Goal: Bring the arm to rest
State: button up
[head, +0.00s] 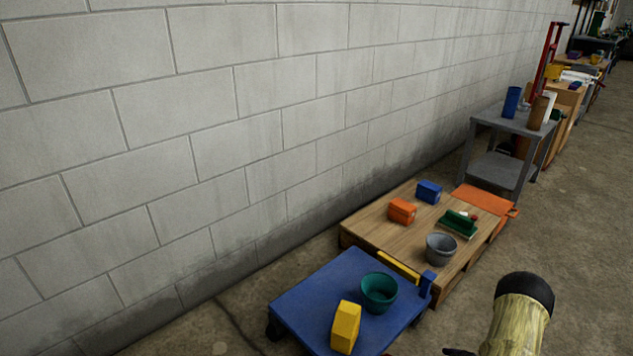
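A link of my arm (518,318), straw-yellow with a black rounded end, rises from the bottom edge at the right. It stands over the concrete floor, to the right of the blue cart in the picture, with no object seen touching it. A small dark piece shows at the bottom edge just left of it; I cannot tell what it is. My gripper is not in view, so its opening and anything in it are hidden.
A low blue cart (305,300) holds a teal bucket (379,293) and a yellow block (345,327). Beyond it, a wooden pallet (380,233) bears a grey bucket (441,248) and several small things. A grey table (513,122) stands farther back. A block wall runs along the left.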

jog(key=w+a+r+m+g+h+p, duration=0.1)
jog(key=w+a+r+m+h, duration=0.15)
jog(key=r, duration=0.95)
jog(key=w+a+r+m+h, duration=0.1)
jog(key=w+a+r+h, duration=0.25)
jog(key=r, duration=0.75)
jog(key=s+a+r+m+g+p, duration=0.2)
jog(key=s+a+r+m+g, duration=0.2)
jog(key=s+a+r, duration=1.4)
notch_tip(320, 180, up, 35)
jog(key=s+d+p, duration=0.1)
jog(key=p, duration=3.6)
jog(key=shift+r+y+p, duration=0.2)
jog(key=shift+y+p, duration=0.15)
jog(key=shift+y, duration=0.05)
jog(key=shift+w, duration=0.1)
